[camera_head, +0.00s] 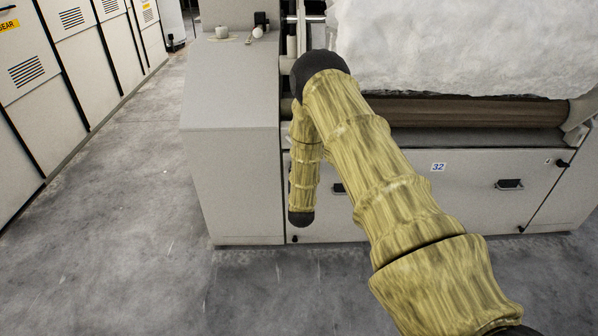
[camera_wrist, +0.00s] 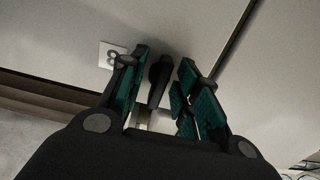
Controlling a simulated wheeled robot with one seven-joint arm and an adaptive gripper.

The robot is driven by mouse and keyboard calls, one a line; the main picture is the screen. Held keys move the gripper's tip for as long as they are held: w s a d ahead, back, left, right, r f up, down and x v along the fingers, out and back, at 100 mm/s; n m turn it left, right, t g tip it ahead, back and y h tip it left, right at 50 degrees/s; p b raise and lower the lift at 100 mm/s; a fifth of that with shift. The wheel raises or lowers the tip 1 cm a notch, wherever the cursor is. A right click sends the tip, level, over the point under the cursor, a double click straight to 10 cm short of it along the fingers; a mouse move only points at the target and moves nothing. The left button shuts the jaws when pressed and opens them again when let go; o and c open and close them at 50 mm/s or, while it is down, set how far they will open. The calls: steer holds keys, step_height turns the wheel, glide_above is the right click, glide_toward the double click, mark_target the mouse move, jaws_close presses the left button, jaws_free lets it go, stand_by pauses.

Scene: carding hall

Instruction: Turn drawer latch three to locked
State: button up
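In the wrist view a slim black latch handle (camera_wrist: 160,72) stands out from a pale grey panel. My gripper (camera_wrist: 164,62) is open, with its teal-padded fingers on either side of the latch. A gap shows between the latch and the right finger; the left finger is close, and I cannot tell if it touches. A white label (camera_wrist: 107,54) with a dark digit sits left of the latch; the left finger partly covers it and the digit is unclear. In the head view I cannot make out the gripper or this latch; my arm hides that area.
In the head view the grey machine (camera_head: 232,140) has a front panel with a "32" label (camera_head: 438,167) and a black recessed handle (camera_head: 508,184). White fibre (camera_head: 460,45) lies above a brown roller (camera_head: 480,113). Cabinets (camera_head: 30,60) line the left; the floor (camera_head: 120,230) between is clear.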

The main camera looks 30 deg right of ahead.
steer(key=v, duration=1.2)
steer(key=shift+a+f, duration=0.1)
steer(key=s+a+f+n+g+y, duration=0.3)
steer(key=s+a+f+g+y, duration=0.35)
steer(key=s+a+f, duration=0.8)
steer(key=s+a+f+n+g+y, duration=0.1)
steer(key=s+a+g, duration=0.2)
steer(key=s, duration=0.7)
steer(key=s+a+f+n+g+y, duration=0.1)
steer(key=s+a+f+g, duration=0.15)
steer(key=s, duration=0.65)
steer(key=s+a+f+n+g+y, duration=0.1)
steer(key=s+a+g, duration=0.2)
steer(key=s, duration=0.7)
step_height(320, 180, up, 24)
steer(key=p, duration=2.3)
steer(key=shift+p, duration=0.3)
steer(key=shift+d+f, duration=0.1)
steer(key=shift+d, duration=0.1)
